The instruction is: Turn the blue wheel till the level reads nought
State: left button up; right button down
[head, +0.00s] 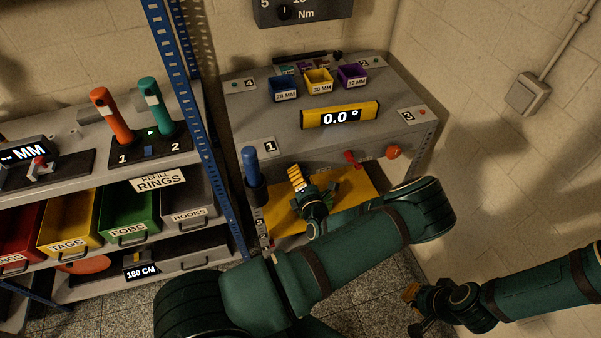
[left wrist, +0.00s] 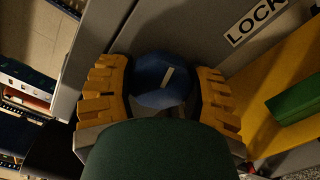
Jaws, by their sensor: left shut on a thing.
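The blue wheel (left wrist: 160,78), round with a white mark on its face, sits between the two yellow fingers of my left gripper (head: 298,180) in the left wrist view. The gripper is shut on it. In the head view the wheel is hidden behind this gripper, at the front of the grey bench (head: 232,103). The yellow level (head: 313,119) lies on the bench top, and its display reads 0.0 °. My right gripper (head: 418,304) is at the lower right, away from the bench; its finger gap is unclear.
A red lever (head: 352,159) and a red knob (head: 393,152) are on the bench front to the right. A blue-handled tool (head: 250,160) stands at the left. Small bins (head: 317,80) stand at the back. A shelf rack with blue posts (head: 188,85) borders the left.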

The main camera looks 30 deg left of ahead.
pick_arm(q)
jog(key=shift+f+m, duration=0.1)
jog(key=shift+m, duration=0.5)
jog(key=shift+s, duration=0.1)
jog(key=o, duration=1.2)
jog(key=v, duration=1.2)
